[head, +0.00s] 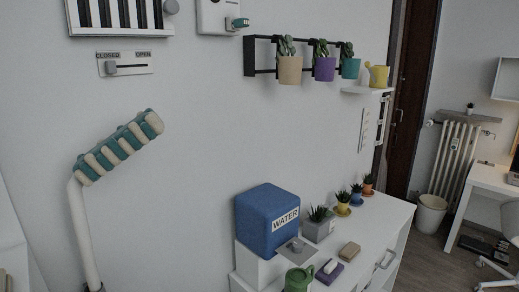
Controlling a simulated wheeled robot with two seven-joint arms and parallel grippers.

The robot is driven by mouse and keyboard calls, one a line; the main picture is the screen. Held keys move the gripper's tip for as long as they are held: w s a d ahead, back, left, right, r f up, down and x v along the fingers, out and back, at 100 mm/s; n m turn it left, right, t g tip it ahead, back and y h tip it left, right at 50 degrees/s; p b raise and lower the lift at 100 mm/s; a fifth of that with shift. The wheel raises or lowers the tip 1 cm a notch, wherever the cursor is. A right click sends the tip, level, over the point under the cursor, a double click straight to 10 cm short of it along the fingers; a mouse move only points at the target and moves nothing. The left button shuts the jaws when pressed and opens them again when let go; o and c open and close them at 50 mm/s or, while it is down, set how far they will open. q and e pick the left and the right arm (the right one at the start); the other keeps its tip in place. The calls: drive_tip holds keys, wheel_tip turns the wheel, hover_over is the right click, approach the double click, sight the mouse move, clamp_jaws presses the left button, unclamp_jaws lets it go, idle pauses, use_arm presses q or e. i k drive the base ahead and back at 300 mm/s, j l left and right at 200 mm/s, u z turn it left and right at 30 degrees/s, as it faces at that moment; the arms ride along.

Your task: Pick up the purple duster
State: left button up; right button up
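A small purple block with a white piece on top (328,271) lies on the white desk top near its front edge. It is the only purple thing there that could be the duster. It sits between a green mug (298,281) on its left and a tan block (349,250) to its upper right. Nothing covers it. Neither of my grippers can be made out in the head view.
A blue WATER box (267,221) stands behind on a white block. Several small potted plants line the back of the white desk (385,222). A teal-and-cream striped head on a white pole (118,147) rises at left. Wall planters (325,69) hang above.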

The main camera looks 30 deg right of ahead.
sight(327, 274)
drive_tip(key=z, duration=1.6)
